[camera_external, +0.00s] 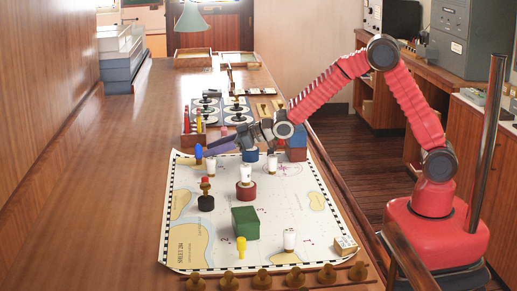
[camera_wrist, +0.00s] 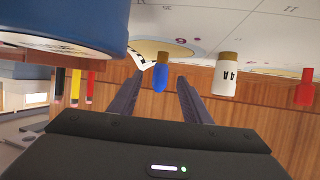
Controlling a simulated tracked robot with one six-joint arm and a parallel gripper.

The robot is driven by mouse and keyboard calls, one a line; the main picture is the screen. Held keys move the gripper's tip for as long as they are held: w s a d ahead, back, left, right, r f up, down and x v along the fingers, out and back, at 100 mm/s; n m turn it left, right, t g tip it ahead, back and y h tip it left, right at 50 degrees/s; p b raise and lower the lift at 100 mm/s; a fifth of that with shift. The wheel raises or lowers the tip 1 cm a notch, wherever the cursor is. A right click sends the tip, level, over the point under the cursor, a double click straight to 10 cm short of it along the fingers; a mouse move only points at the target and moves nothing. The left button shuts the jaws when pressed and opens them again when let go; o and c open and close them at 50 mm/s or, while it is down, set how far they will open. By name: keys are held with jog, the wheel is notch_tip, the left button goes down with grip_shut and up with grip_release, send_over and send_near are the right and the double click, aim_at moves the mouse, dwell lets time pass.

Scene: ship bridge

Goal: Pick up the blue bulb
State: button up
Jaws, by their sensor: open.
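The blue bulb (camera_external: 198,152) is at the far left corner of the chart, in line with the tips of my gripper (camera_external: 206,149). In the wrist view the blue bulb (camera_wrist: 160,78) has a brass-coloured end and shows between the two dark fingertips (camera_wrist: 157,86), with a gap on each side. My gripper is open and holds nothing. It reaches in low from the right, roughly level. I cannot tell how far the bulb lies between the fingers.
A white bulb marked 4A (camera_wrist: 227,76) and a red bulb (camera_wrist: 304,90) stand to the right in the wrist view. A large blue round container (camera_wrist: 65,28) is close at upper left. A green box (camera_external: 245,223) and a red round base (camera_external: 246,190) stand on the chart (camera_external: 185,170).

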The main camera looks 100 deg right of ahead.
aim_at(199, 154)
jog(key=shift+w+d+f, duration=0.1)
jog(key=shift+w+f, duration=0.1)
jog(key=shift+w, duration=0.2)
jog(key=shift+x, duration=2.55)
jog(key=shift+f, duration=0.15)
jog(key=c, duration=1.1)
notch_tip(199, 154, up, 10)
